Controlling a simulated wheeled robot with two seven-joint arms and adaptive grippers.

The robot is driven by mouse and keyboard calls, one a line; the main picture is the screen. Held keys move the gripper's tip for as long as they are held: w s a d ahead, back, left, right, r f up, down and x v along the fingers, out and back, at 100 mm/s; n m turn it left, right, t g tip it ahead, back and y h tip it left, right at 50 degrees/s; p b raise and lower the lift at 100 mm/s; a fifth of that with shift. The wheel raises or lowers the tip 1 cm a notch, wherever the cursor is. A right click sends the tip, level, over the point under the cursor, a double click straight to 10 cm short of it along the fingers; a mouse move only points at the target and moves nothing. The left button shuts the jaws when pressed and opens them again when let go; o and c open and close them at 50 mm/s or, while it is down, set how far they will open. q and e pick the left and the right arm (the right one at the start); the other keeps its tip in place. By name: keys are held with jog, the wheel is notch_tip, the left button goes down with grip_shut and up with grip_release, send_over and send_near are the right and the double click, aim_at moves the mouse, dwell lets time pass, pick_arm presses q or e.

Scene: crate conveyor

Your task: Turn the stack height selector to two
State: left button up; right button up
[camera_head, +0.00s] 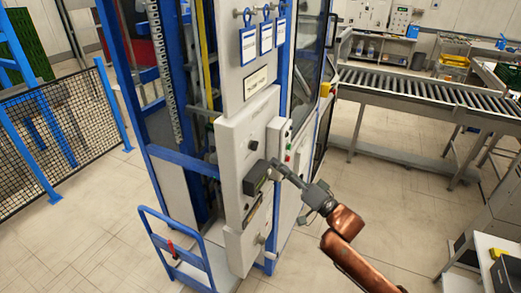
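A light grey control panel (230,150) stands on the front of the blue-framed machine. It carries a small dark round knob (253,145), and a second round knob (261,239) sits lower down. Which of them is the stack height selector, and what it is set to, is too small to tell. My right gripper (276,167) is at the panel's right edge, just right of and below the upper knob, beside a dark box (256,178) on the panel. Whether its fingers touch anything, or are open or shut, cannot be made out. My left gripper is not in view.
A side box with small coloured buttons (288,146) is close above my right gripper. Blue tags (266,37) hang higher up. A blue cart (178,250) stands at lower left, a mesh fence (60,130) at left. A roller conveyor (430,92) runs to the right.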

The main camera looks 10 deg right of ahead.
aim_at(255, 146)
jog(key=x, duration=0.2)
jog(key=p+x, duration=0.1)
jog(key=x, duration=0.2)
jog(key=r+x, duration=0.1)
jog(key=x, duration=0.2)
jog(key=shift+s+a, duration=0.25)
jog(key=shift+s, duration=0.1)
grip_shut()
